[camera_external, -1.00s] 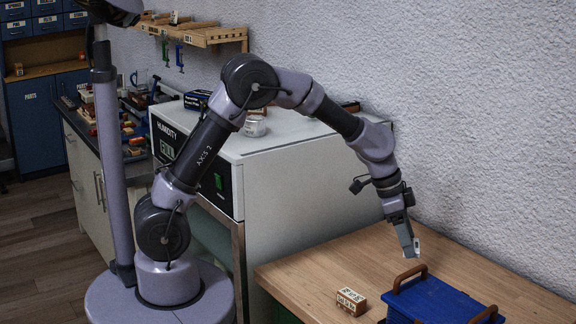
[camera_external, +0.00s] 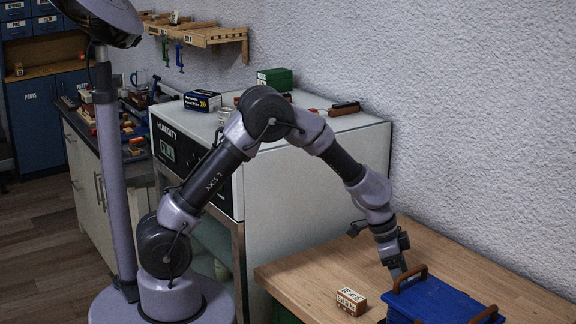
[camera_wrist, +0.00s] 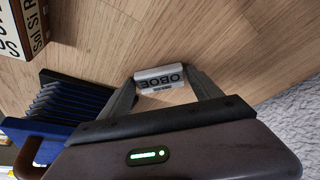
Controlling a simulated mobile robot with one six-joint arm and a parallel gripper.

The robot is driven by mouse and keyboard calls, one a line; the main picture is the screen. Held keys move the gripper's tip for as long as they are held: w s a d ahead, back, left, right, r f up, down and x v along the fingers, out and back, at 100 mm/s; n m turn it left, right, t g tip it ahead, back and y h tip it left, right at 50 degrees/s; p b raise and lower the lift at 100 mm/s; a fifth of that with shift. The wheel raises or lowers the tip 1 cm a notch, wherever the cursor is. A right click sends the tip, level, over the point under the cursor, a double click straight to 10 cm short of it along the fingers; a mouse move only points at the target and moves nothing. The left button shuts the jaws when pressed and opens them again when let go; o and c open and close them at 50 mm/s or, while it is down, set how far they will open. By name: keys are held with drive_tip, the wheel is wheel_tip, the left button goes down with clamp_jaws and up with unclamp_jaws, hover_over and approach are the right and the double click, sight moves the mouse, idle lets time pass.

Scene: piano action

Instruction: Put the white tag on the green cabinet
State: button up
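The white tag (camera_wrist: 160,78), lettered OBOE, is between the tips of my gripper (camera_wrist: 163,84) in the wrist view, with a finger against each end. My gripper (camera_external: 398,271) points down close behind the blue box in the external view, and the tag is hidden there. The tag is low, at or just above the wooden table; I cannot tell if it touches. No green cabinet is clearly seen. A dark green surface (camera_external: 284,314) shows below the table's left edge, and a green box (camera_external: 275,79) sits on the humidity cabinet.
A blue box (camera_external: 445,302) with brown handles stands on the wooden table (camera_external: 330,262) beside my gripper. A lettered brown block (camera_external: 351,302) lies left of it. The white humidity cabinet (camera_external: 310,185) stands behind my arm, with small items on top. The textured wall bounds the right.

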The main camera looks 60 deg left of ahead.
drive_tip(key=shift+o, duration=0.7)
drive_tip(key=shift+r, duration=0.1)
drive_tip(key=s+a+f+p+v, duration=0.15)
drive_tip(key=p+v, duration=0.25)
drive_tip(key=v, duration=1.5)
drive_tip(key=s+a+r+n+t+y, duration=0.1)
drive_tip(key=s+a+r+n+y, duration=0.1)
drive_tip(key=s+a, duration=0.7)
drive_tip(key=s+a+r+n+t+y, duration=0.1)
drive_tip(key=s+a+r+n+y, duration=0.1)
drive_tip(key=s+a+r, duration=0.3)
drive_tip(key=s+a+y, duration=0.1)
drive_tip(key=s+a, duration=0.3)
drive_tip(key=s, duration=0.4)
drive_tip(key=shift+r+n+t, duration=0.3)
